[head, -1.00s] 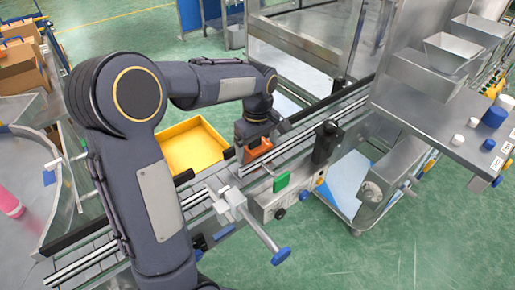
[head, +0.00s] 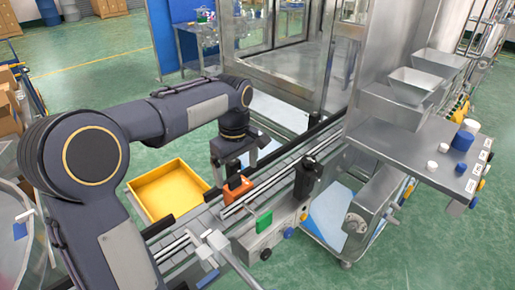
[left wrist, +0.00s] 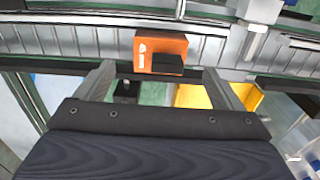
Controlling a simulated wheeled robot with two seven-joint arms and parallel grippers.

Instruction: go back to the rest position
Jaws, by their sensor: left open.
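An orange box-shaped unit with a black part (left wrist: 160,52) is fixed at the conveyor edge just beyond the fingertips. This orange unit also shows in the head view (head: 238,188), just below the gripper. I cannot tell whether a finger touches it. My right gripper does not show.
A conveyor (head: 285,165) with metal rails runs diagonally past the arm. A yellow bin (head: 168,188) stands beside it. A steel shelf (head: 415,150) at the right carries white and blue caps (head: 462,140) and metal hoppers. A control box with a green part (head: 264,221) sits at the conveyor's front. Green floor is open at lower right.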

